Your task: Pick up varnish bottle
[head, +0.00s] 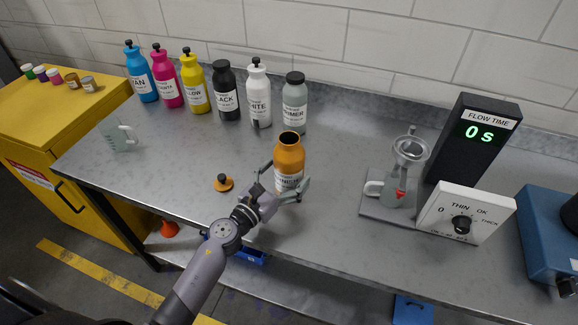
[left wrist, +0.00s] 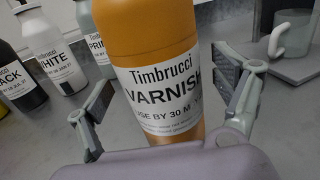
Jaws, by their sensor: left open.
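The varnish bottle (head: 289,158) is orange with a white label and an open top. It stands upright on the grey table (head: 330,215). Its orange cap with a dark knob (head: 223,183) lies on the table to its left. My left gripper (head: 283,180) is open, with one finger on each side of the bottle's lower part. In the left wrist view the bottle (left wrist: 155,70) stands between the spread fingers (left wrist: 170,100), and its label reads Timbrucci VARNISH. Gaps show between fingers and bottle. My right gripper is not in view.
Several ink bottles, including a black one (head: 226,92) and a primer bottle (head: 294,103), stand along the back. A clear beaker (head: 118,135) is at left. A cup stand (head: 375,208), flow timer (head: 473,140) and dial box (head: 464,214) stand at right.

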